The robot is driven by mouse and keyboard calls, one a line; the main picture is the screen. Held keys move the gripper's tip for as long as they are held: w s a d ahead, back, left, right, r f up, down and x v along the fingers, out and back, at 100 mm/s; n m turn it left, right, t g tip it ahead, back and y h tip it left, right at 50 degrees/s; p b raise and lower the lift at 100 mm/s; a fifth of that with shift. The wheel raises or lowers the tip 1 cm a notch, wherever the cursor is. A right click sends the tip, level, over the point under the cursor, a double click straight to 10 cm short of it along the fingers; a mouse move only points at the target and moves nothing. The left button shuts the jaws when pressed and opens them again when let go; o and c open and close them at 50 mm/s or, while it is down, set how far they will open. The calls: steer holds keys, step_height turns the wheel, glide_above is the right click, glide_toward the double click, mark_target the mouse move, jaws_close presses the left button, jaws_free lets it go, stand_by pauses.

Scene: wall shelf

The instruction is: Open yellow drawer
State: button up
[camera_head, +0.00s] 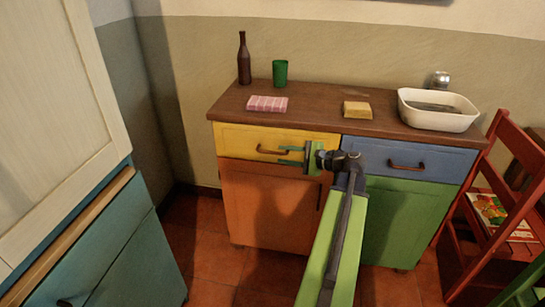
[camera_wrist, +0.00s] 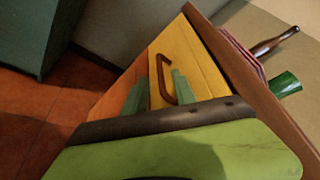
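The yellow drawer (camera_head: 235,141) is at the top left of the cabinet and looks shut. Its brown handle (camera_head: 272,151) is a horizontal bar on the drawer front. My gripper (camera_head: 291,157) is in front of the drawer's right part, just right of the handle, with its two green fingers apart and pointing left. In the wrist view the yellow drawer (camera_wrist: 200,68) appears tilted, and the handle (camera_wrist: 162,77) shows beyond and between the fingertips of my gripper (camera_wrist: 160,88). I see nothing held; whether a finger touches the handle is unclear.
A blue drawer (camera_head: 440,165) is to the right, with orange (camera_head: 262,205) and green doors below. The wooden top (camera_head: 330,118) carries a bottle (camera_head: 244,60), green cup (camera_head: 280,73), pink cloth (camera_head: 267,104), sponge (camera_head: 357,110) and white basin (camera_head: 437,119).

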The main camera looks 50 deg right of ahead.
mark_target(276, 153)
steer(key=x, duration=0.6)
steer(key=shift+b, duration=0.4)
steer(key=shift+s, duration=0.1)
steer(key=shift+c, duration=0.2)
jaws_close()
steer(key=shift+d, duration=0.1)
stand_by(0.4)
